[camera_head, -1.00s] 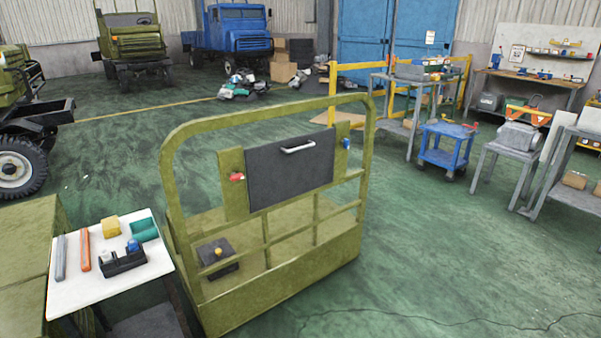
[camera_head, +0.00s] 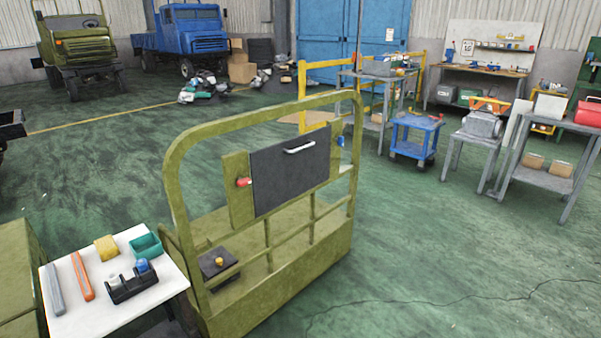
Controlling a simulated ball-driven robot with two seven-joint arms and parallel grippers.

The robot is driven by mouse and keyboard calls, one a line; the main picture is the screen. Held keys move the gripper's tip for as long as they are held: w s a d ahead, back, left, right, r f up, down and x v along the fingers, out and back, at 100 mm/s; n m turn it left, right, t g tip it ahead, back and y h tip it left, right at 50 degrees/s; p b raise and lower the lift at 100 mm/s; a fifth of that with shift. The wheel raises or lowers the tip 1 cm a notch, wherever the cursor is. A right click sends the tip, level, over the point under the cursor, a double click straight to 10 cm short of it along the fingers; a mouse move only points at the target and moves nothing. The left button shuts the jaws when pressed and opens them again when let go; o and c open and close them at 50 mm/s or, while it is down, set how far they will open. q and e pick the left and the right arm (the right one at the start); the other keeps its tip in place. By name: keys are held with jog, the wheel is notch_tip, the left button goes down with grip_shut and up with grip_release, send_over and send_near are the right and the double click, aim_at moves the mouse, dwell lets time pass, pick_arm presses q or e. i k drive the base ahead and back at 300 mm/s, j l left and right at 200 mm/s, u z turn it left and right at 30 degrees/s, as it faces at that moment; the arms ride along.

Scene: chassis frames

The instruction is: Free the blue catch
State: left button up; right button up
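The blue catch (camera_head: 341,141) is a small piece on the right olive post of the chassis frame (camera_head: 262,112), beside the dark panel (camera_head: 290,170). A red catch (camera_head: 243,182) sits on the left post, on the panel's other side. The panel stands upright between the two posts and has a white handle (camera_head: 299,146) near its top. I cannot tell from here how the blue catch is set. Neither of my grippers is in view.
A white-topped table (camera_head: 100,312) with a tape dispenser (camera_head: 132,283), a teal tray (camera_head: 146,246) and a yellow sponge (camera_head: 106,248) stands at the lower left. A black box with a yellow knob (camera_head: 219,262) is inside the frame. Green floor (camera_head: 440,250) is open to the right.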

aim_at(340, 140)
jog(key=i+l, duration=0.6)
jog(key=i, duration=0.15)
